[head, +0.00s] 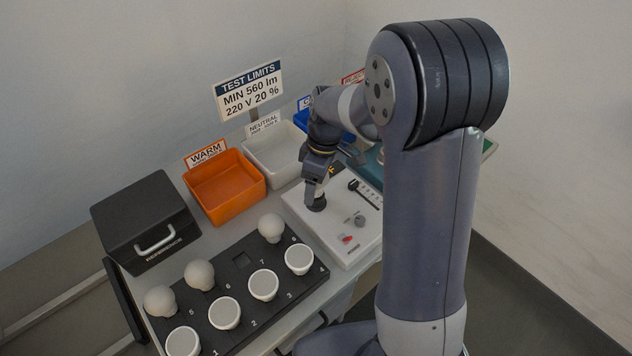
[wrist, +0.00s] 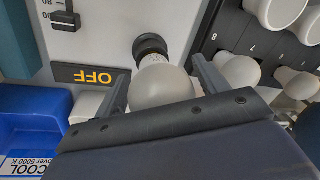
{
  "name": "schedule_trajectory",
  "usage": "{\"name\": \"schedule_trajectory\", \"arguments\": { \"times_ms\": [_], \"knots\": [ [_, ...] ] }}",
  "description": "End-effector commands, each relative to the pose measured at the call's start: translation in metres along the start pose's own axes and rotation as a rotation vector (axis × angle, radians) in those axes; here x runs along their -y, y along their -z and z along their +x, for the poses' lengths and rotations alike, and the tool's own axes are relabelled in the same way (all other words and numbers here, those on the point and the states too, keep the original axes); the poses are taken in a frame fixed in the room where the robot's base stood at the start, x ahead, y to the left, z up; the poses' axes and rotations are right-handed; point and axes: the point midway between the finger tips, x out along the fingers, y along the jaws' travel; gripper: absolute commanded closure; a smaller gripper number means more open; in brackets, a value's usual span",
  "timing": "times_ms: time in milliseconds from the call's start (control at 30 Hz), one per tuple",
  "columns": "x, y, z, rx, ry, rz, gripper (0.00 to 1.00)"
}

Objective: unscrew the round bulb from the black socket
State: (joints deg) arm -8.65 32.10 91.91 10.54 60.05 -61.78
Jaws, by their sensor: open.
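The round bulb (wrist: 162,88), white and frosted, is in the middle of the wrist view, with its narrow metal base toward the black socket (wrist: 150,46). The socket stands on the white test panel, and its dark shape also shows in the head view (head: 316,204). My gripper (wrist: 160,82) is open, with one finger on each side of the bulb; whether either finger touches it I cannot tell. In the head view my gripper (head: 317,180) is above the socket and the bulb is hidden. How deep the base sits is unclear.
The test panel (head: 362,232) has a slider, a knob and a display (wrist: 92,76) reading OFF. A black tray (head: 243,290) with several bulbs and one empty hole lies left of it. An orange bin (head: 224,190), a white bin (head: 272,155) and a blue bin (wrist: 30,112) stand behind.

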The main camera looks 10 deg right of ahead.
Motion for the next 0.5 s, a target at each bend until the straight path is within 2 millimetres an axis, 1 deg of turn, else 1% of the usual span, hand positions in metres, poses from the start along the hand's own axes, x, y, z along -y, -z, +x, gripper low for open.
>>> {"name": "schedule_trajectory", "arguments": {
  "times_ms": [100,500],
  "knots": [
    [0.0002,0.0001,-0.0001,-0.021,-0.015,0.138,0.31],
    [0.0003,0.0014,-0.0006,-0.086,-0.059,0.594,0.31]
  ]
}}
